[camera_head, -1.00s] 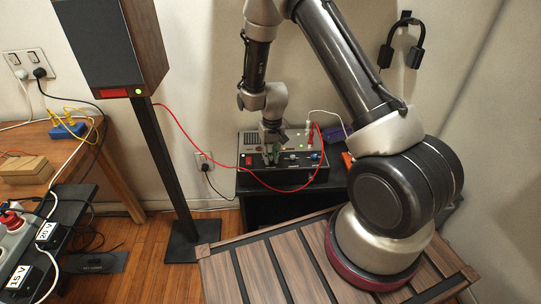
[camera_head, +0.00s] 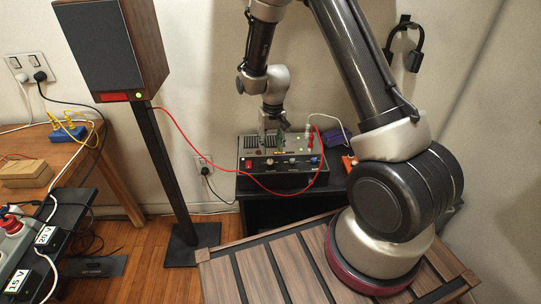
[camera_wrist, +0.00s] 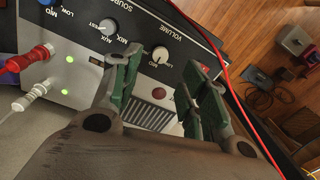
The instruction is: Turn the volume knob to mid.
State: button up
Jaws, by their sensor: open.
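The grey-and-black control box (camera_head: 309,178) stands on a dark low table by the wall. Its small pale volume knob (camera_wrist: 161,54) shows in the wrist view under the printed word VOLUME, upside down there. In the head view the same knob (camera_head: 270,161) sits on the front face. My gripper (camera_wrist: 161,70) is open, its green-padded fingers apart, with the knob between and just beyond the fingertips in the picture; I see no contact. In the head view my gripper (camera_head: 270,143) is over the box top. The exact knob setting is too small to read.
A source knob (camera_wrist: 108,25) and a red switch (camera_wrist: 206,69) flank the volume knob. Red and white plugs (camera_wrist: 37,60) stand up from the box. A red cable (camera_head: 215,153) loops in front of it to the speaker (camera_head: 112,50).

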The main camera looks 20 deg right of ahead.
aim_at(271, 160)
notch_tip(271, 160, up, 5)
jog(key=shift+d+r, duration=0.1)
jog(key=shift+r, duration=0.05)
dwell(0.4)
jog(key=s+d+r+t, duration=0.1)
jog(key=s+d+r, duration=0.2)
jog(key=s+r, duration=0.6)
jog(key=s+d+r+t, duration=0.1)
jog(key=s+d+r, duration=0.2)
jog(key=s+r, duration=0.6)
jog(key=s+d+r+t, duration=0.2)
jog(key=s+d+r, duration=0.2)
jog(key=s+r, duration=0.6)
jog(key=shift+s+n, duration=0.15)
jog(key=shift+n, duration=0.15)
jog(key=shift+d+r, duration=0.1)
